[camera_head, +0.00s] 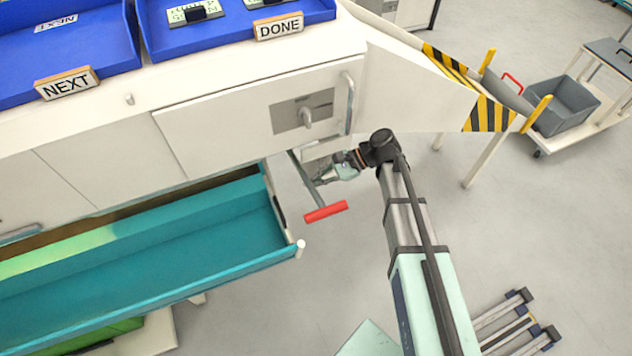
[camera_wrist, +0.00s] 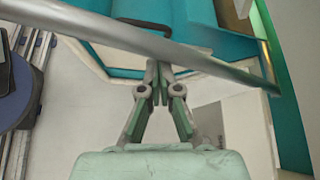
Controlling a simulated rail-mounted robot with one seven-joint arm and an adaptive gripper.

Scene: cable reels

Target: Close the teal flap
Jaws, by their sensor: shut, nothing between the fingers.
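The teal flap (camera_head: 150,262) stands open at the lower left in the head view, jutting out below the white cabinet like a long shallow tray. A white knob (camera_head: 300,246) sits at its near right corner. My gripper (camera_head: 324,177) is under the cabinet's right end, to the right of the flap and apart from it in the head view. In the wrist view its fingers (camera_wrist: 158,70) are shut and empty. A grey metal bar (camera_wrist: 150,42) crosses close to the fingertips. Teal surfaces (camera_wrist: 285,100) show behind and to the right; whether the fingers touch anything is unclear.
A red-handled lever (camera_head: 326,212) hangs beside my gripper. The white cabinet door (camera_head: 230,125) with a latch is above. Blue trays (camera_head: 110,50) stand on top. Striped chute sides (camera_head: 490,115) and a grey bin (camera_head: 565,105) are at the right.

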